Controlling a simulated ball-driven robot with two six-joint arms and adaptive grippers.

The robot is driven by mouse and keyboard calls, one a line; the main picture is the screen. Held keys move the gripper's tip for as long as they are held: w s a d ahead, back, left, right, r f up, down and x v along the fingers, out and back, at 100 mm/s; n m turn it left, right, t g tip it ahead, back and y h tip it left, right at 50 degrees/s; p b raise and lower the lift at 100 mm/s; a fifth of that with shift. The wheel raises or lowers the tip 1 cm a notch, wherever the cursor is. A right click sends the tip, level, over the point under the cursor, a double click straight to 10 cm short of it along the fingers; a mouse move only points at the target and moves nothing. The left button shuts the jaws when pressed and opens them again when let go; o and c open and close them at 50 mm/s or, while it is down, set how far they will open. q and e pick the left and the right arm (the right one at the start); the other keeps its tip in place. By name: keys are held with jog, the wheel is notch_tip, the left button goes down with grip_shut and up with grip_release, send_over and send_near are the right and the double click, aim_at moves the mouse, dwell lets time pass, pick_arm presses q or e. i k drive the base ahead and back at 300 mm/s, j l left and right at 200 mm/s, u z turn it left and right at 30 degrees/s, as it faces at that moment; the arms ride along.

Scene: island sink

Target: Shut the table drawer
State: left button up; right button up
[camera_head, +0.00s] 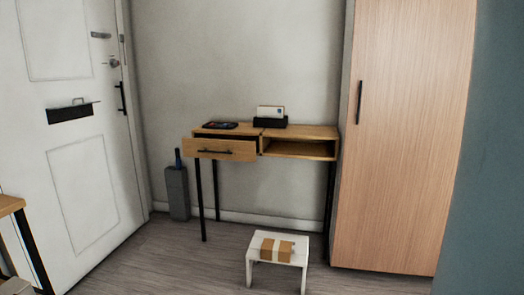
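The narrow wooden table (316,131) with thin black legs stands against the back wall. Its drawer (219,149) is on the left half and is pulled out toward me, with a dark gap showing behind its front. The drawer front carries a black bar handle (217,151). The right half of the table is an open shelf compartment (300,149). Neither of my grippers shows in the head view.
A white stool (259,246) with a small brown box (277,249) stands on the floor in front of the table. A grey umbrella stand (178,193) is left of it. A tall wooden cabinet (410,140) stands right, a white door (75,140) left. Some floor before the drawer is clear.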

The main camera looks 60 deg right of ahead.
aim_at(235, 147)
jog(key=z, duration=1.6)
jog(key=i, duration=0.35)
